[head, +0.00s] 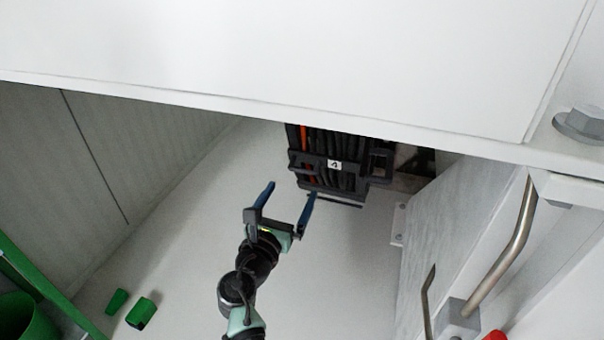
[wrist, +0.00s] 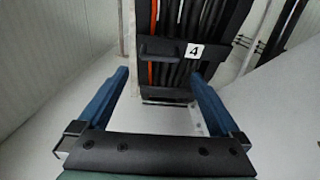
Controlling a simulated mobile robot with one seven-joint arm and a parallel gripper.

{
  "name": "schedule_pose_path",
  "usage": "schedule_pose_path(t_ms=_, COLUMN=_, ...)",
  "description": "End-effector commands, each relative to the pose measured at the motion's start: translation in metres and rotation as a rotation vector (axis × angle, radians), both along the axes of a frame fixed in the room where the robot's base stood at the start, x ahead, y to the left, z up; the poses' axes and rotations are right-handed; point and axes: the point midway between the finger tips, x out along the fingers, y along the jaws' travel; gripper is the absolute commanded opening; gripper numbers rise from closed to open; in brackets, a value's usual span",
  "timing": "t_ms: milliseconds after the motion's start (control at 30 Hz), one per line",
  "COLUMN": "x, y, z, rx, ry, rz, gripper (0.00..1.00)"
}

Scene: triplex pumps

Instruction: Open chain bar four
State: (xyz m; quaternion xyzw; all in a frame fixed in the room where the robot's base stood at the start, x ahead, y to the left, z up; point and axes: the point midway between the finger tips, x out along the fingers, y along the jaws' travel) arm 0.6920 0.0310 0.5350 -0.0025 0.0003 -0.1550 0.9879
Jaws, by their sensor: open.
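The black cable chain (head: 345,170) hangs below the white panel, with black and orange cables inside. A white label "4" (head: 334,164) sits on its front crossbar. In the wrist view the chain bar (wrist: 162,49) crosses the cables, with the label (wrist: 194,51) at its right. My gripper (head: 292,190) is open and empty, its blue fingers pointing up toward the chain. In the head view it is below and left of the chain, with a gap between them. In the wrist view the bar lies beyond and between the fingertips. The chain's upper part is hidden by the panel in the head view.
A large white panel (head: 300,50) fills the top of the head view. A light wall panel with a metal handle (head: 510,245) stands at right. Green parts (head: 142,312) lie at lower left. The pale surface around my gripper is clear.

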Motion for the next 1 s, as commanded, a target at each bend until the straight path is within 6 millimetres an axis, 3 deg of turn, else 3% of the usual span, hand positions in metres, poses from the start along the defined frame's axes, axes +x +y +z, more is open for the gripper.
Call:
schedule_pose_path(t_ms=300, x=0.053, y=-0.017, z=-0.003, rx=0.000, ry=-0.003, rz=0.000, gripper=1.00)
schedule_pose_path(t_ms=500, x=0.075, y=-0.024, z=-0.002, rx=0.001, ry=-0.003, rz=0.000, gripper=1.00)
schedule_pose_path(t_ms=967, x=0.084, y=-0.027, z=0.001, rx=0.004, ry=0.000, rz=0.000, gripper=1.00)
schedule_pose_path(t_ms=1000, x=0.084, y=-0.027, z=0.001, rx=0.004, ry=0.000, rz=0.000, gripper=0.96)
